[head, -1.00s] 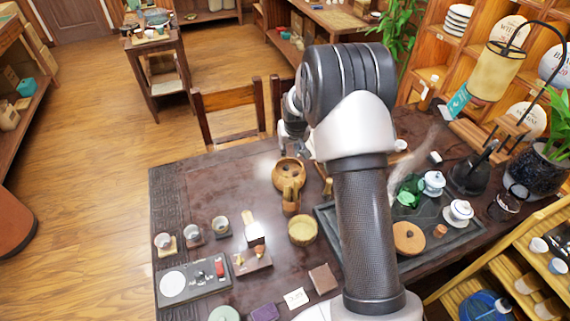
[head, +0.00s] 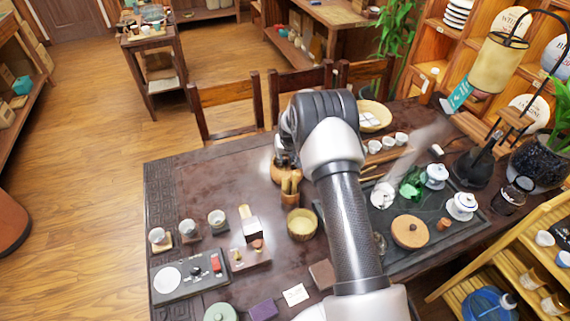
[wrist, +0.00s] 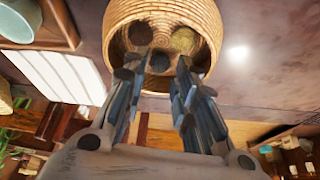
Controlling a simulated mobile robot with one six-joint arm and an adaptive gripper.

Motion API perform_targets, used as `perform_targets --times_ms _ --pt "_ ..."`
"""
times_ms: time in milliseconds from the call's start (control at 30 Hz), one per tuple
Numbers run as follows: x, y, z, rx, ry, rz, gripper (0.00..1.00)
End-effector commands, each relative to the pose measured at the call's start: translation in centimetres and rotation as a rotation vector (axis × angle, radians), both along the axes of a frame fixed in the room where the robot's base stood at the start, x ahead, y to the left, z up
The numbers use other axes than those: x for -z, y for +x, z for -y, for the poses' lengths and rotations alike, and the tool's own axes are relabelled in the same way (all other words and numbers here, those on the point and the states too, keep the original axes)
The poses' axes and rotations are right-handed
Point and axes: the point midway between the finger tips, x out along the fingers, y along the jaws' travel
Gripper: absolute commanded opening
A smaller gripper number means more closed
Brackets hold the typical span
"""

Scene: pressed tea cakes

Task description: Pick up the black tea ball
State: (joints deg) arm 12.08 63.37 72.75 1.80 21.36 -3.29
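A round woven basket (wrist: 165,14) holds several small balls at the top of the wrist view. One is dark brown (wrist: 140,32), one olive green (wrist: 184,40), and a blackish one (wrist: 160,62) lies nearest my gripper. My gripper (wrist: 157,72) is open, its two fingers apart and reaching to the basket's near side. The blackish ball shows in the gap between the fingertips; contact cannot be told.
A dark tea tray (head: 440,250) with cups is to the right. Chairs (head: 225,105) line the table's far edge.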

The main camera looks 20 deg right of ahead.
Motion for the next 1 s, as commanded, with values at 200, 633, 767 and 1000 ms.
perform_targets --times_ms 200,633,767,1000 --pt "2.5 0.8 0.2 0.001 0.001 -0.004 0.26" --pt "2.6 0.7 0.1 0.0 0.001 -0.006 0.14" --pt "2.6 0.7 0.2 0.0 0.001 -0.007 0.14" --pt "2.6 0.6 0.2 0.0 0.002 -0.009 0.13"
